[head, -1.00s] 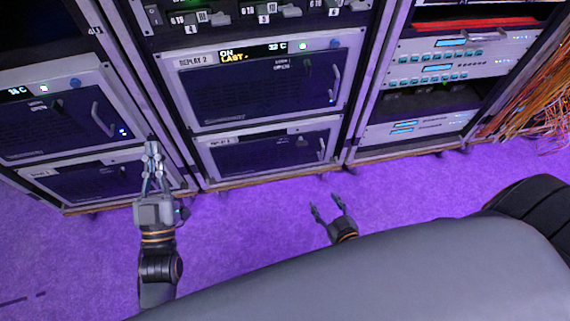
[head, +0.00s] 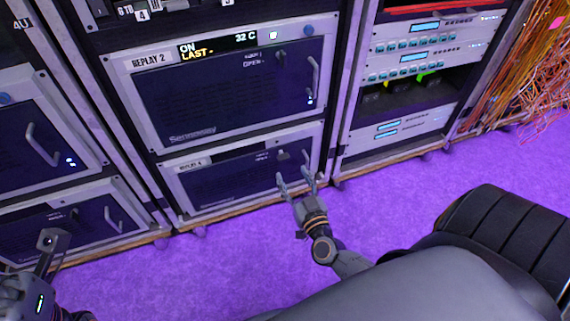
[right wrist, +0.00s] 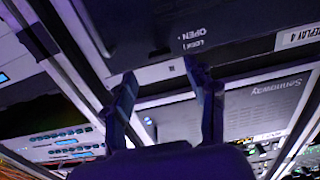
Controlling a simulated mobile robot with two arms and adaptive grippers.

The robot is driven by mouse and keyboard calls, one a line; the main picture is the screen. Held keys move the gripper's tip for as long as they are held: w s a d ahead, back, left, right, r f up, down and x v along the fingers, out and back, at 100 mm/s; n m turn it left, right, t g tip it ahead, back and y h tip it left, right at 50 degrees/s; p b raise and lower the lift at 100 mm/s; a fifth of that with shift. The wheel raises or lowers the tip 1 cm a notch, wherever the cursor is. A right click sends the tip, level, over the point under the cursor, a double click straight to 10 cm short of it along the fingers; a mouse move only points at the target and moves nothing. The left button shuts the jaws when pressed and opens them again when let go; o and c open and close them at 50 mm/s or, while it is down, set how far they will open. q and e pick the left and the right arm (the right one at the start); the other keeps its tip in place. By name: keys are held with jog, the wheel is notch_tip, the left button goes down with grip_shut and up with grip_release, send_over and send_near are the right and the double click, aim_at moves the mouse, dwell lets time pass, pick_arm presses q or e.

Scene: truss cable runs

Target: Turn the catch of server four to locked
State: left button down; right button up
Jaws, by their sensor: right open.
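Server four is the lower middle unit labelled REPLAY 4 (head: 230,185), with a dark front and a pale frame. Its small dark catch (head: 283,155) is beside the LOCK and OPEN marks; I cannot tell which mark it points to. My right gripper (head: 294,177) is open and empty, in front of the right part of this unit, just below the catch. In the right wrist view, the two fingers (right wrist: 160,72) reach towards the upside-down panel, with the OPEN mark (right wrist: 197,34) above them. My left gripper (head: 47,242) is at the lower left; its jaw opening is unclear.
REPLAY 2 (head: 230,100) is directly above, with its own catch and handle. The unit's handle (head: 306,165) stands close to the right gripper's fingers. More racks flank it, and orange cables (head: 520,60) hang at the far right.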

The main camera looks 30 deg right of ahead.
aim_at(279, 154)
jog(key=b+x, duration=0.1)
jog(key=x, duration=0.5)
jog(key=shift+w, duration=0.15)
jog(key=shift+c, duration=0.2)
jog(key=c, duration=1.1)
